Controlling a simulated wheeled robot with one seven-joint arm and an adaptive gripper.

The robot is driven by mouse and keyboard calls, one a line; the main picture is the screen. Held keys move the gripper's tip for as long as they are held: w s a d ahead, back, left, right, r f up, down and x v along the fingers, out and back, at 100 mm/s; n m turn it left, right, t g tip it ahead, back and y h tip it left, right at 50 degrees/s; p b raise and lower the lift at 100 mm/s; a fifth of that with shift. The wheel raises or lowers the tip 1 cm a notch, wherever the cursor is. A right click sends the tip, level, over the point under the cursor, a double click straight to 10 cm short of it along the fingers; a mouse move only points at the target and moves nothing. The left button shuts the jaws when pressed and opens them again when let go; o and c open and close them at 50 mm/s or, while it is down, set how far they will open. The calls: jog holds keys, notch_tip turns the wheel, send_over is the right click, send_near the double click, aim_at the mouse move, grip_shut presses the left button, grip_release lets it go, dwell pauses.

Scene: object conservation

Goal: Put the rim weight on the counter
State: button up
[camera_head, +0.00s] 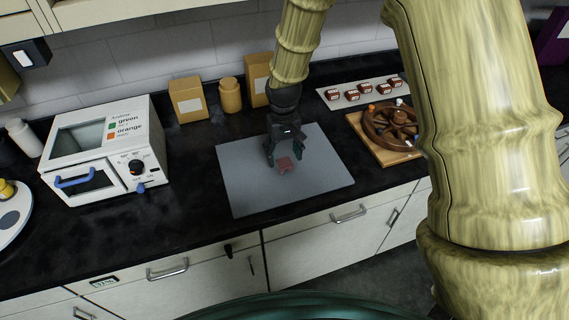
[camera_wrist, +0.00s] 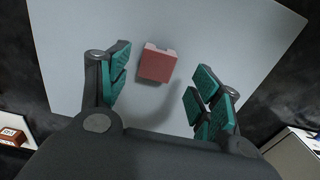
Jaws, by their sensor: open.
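A small red block, which looks like the rim weight (camera_head: 284,168), rests on a grey mat (camera_head: 320,187) on the black counter (camera_head: 190,225). My gripper (camera_head: 284,160) is directly above the block, pointing down. In the wrist view the red block (camera_wrist: 157,64) lies between and a little beyond the two teal-padded fingers of my open gripper (camera_wrist: 158,90). Neither finger visibly touches it. Part of the block is hidden by the gripper in the head view.
A white oven-like box (camera_head: 100,150) stands at left. Yellow containers (camera_head: 188,100) line the wall. A wooden board with a brown spoked wheel (camera_head: 390,125) is at right. Several red-brown blocks sit on a white strip (camera_head: 372,83). Bare counter lies left of the mat.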

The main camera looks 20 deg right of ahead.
aim_at(284, 162)
jog(key=shift+w+d+f+p, duration=0.1)
jog(key=shift+f+p, duration=0.25)
jog(key=shift+f, duration=0.3)
jog(key=shift+w+d+f+p, duration=0.1)
jog(key=shift+f+p, duration=0.25)
jog(key=shift+f, duration=0.25)
jog(key=shift+f+p, duration=0.3)
jog(key=shift+f, duration=0.85)
jog(key=c, duration=1.3)
jog(key=shift+r, duration=0.15)
